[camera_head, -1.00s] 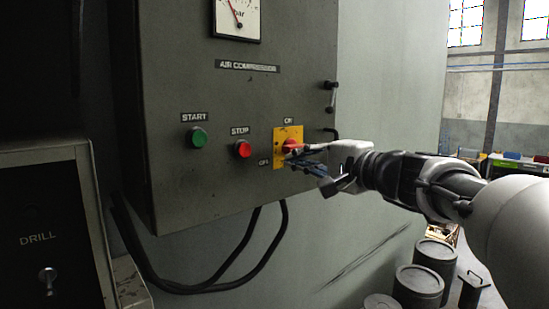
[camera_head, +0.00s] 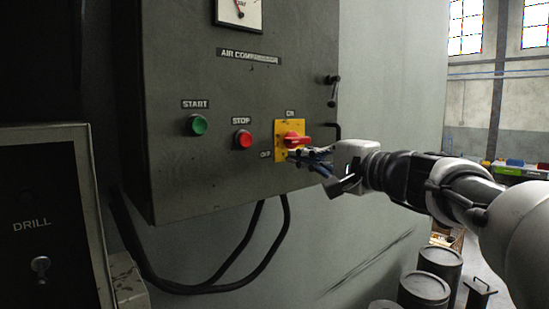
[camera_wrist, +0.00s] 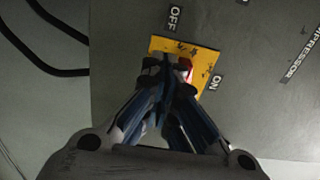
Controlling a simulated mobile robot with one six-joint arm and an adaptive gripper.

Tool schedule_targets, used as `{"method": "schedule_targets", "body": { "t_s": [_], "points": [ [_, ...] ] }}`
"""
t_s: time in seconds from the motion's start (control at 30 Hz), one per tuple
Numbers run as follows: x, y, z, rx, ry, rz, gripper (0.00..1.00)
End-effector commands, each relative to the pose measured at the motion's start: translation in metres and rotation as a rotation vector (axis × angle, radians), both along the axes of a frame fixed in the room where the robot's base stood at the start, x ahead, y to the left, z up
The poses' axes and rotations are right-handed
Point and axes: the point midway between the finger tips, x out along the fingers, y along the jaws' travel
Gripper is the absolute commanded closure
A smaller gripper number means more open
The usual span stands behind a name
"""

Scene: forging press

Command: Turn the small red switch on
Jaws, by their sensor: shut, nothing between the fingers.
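The small red switch (camera_head: 295,140) sits on a yellow plate (camera_head: 281,128) at the lower right of the grey air compressor panel. Its handle looks roughly level in the head view, between the ON label above and the OFF label at the lower left. My gripper (camera_head: 292,155) is shut and empty, its fingertips just below the switch handle at the plate; I cannot tell whether they touch.
A green START button (camera_head: 197,125) and a red STOP button (camera_head: 243,140) are left of the switch. A black panel handle (camera_head: 333,90) is at upper right. A DRILL box (camera_head: 45,215) stands at lower left, and dark cables (camera_head: 265,255) hang below the panel.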

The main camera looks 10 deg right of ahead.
Motion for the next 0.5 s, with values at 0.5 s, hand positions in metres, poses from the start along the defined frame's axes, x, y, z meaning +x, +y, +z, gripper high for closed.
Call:
{"method": "schedule_targets", "body": {
  "t_s": [0.5],
  "points": [
    [-0.043,-0.029,-0.002,-0.001,0.001,-0.001,1.00]
  ]
}}
